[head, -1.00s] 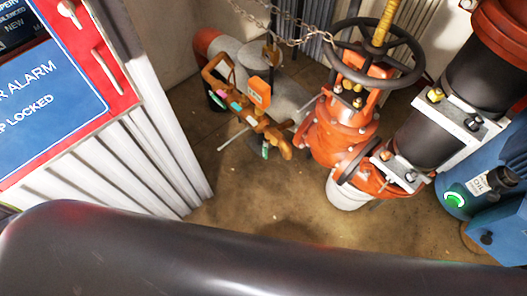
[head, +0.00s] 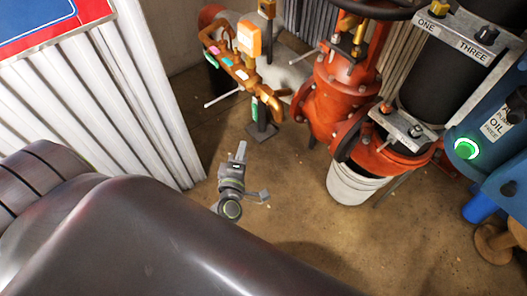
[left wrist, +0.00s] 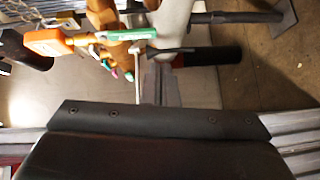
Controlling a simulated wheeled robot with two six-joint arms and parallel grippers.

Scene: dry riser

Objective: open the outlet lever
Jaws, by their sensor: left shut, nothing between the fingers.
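An orange-brass pipe manifold (head: 235,68) with pink, teal and green tags stands at the upper middle of the head view. A thin pale lever (head: 222,99) sticks out from it toward the left; it also shows in the left wrist view (left wrist: 137,78). I cannot read which lever is the outlet one. A green tag (left wrist: 125,33) sits close to the lever's root. My left gripper (head: 240,150) is shut and empty, below the manifold in the picture and apart from it. Its fingers (left wrist: 158,82) appear just right of the lever in the wrist view. My right gripper is out of view.
A red valve body (head: 335,95) stands right of the manifold, with a white bucket (head: 352,183) below. A blue machine (head: 478,140) with a green-lit button is at the right. A white corrugated panel (head: 95,105) bounds the left. The floor (head: 305,215) between is clear.

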